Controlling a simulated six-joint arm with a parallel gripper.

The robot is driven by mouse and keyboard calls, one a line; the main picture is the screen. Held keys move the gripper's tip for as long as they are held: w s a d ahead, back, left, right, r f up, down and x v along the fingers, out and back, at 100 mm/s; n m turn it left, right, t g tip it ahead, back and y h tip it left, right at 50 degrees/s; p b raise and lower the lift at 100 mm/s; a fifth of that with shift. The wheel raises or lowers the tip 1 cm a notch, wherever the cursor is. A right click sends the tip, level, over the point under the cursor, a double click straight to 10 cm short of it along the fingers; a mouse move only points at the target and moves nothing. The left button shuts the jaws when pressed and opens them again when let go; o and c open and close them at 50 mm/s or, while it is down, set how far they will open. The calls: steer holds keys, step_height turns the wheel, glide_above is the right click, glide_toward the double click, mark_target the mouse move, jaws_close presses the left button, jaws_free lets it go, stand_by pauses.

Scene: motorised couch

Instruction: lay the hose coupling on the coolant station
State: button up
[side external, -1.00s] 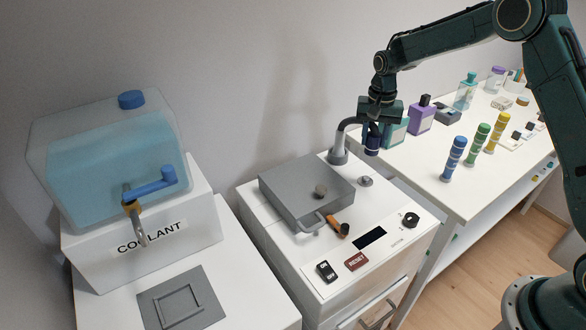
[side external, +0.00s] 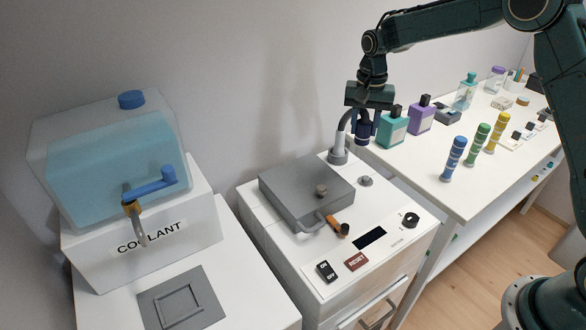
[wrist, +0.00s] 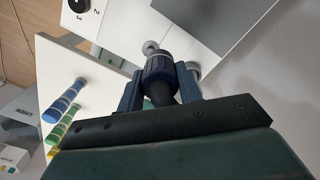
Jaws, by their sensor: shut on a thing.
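My gripper (side external: 363,122) is shut on the hose coupling (side external: 362,137), a dark blue cylinder, above the back of the white middle cabinet. In the wrist view the coupling (wrist: 158,70) sits between the two fingers of my gripper (wrist: 158,88). A grey hose (side external: 341,128) rises from the cabinet's back corner beside it; its join to the coupling is hard to see. The coolant station (side external: 90,262) is at the far left, with a translucent tank of blue liquid, a blue-handled tap and a grey pad (side external: 160,312) with a square frame in front.
The middle cabinet carries a grey lidded box (side external: 300,190) with an orange-tipped handle, switches and a dial. A white table (side external: 430,205) at the right holds bottles and striped cylinders. A narrow gap separates cabinet and coolant station.

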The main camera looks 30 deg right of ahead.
steer(key=s+a, duration=0.3)
steer(key=a, duration=0.9)
steer(key=s+a, duration=0.4)
steer(key=a, duration=0.8)
steer(key=s+a, duration=1.5)
steer(key=a, duration=0.1)
steer(key=f, duration=1.2)
steer(key=shift+s+f, duration=0.2)
steer(key=shift+s, duration=0.05)
steer(key=shift+w, duration=0.1)
steer(key=w, duration=1.7)
steer(key=shift+w, duration=0.1)
